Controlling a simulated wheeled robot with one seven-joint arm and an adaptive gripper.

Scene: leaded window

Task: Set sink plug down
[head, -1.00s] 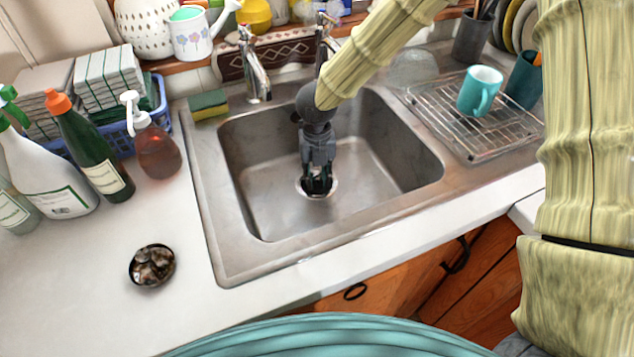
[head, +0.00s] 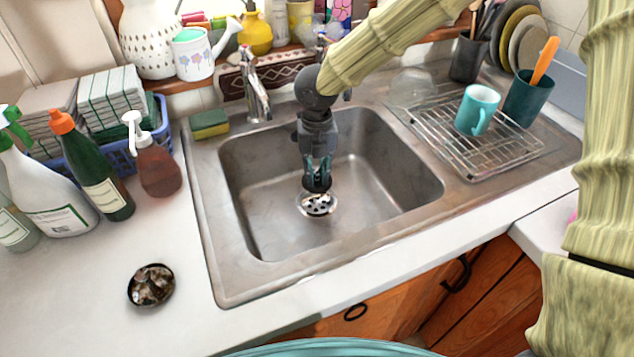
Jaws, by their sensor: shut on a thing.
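My gripper (head: 317,180) points down inside the steel sink (head: 262,215). It is shut on the dark sink plug (head: 317,184), which shows as a small black shape at the fingertips. The plug is held above the drain (head: 317,205), a round metal strainer with dark holes in the basin floor. The drain is uncovered and shows just below the plug. The fingers hide part of the plug.
A small dark dish (head: 151,286) sits on the white counter left of the sink. Bottles and a soap dispenser (head: 152,165) stand behind it. A sponge (head: 209,124) lies on the sink's back-left rim. A wire rack (head: 455,160) with a teal mug (head: 477,110) is at the right.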

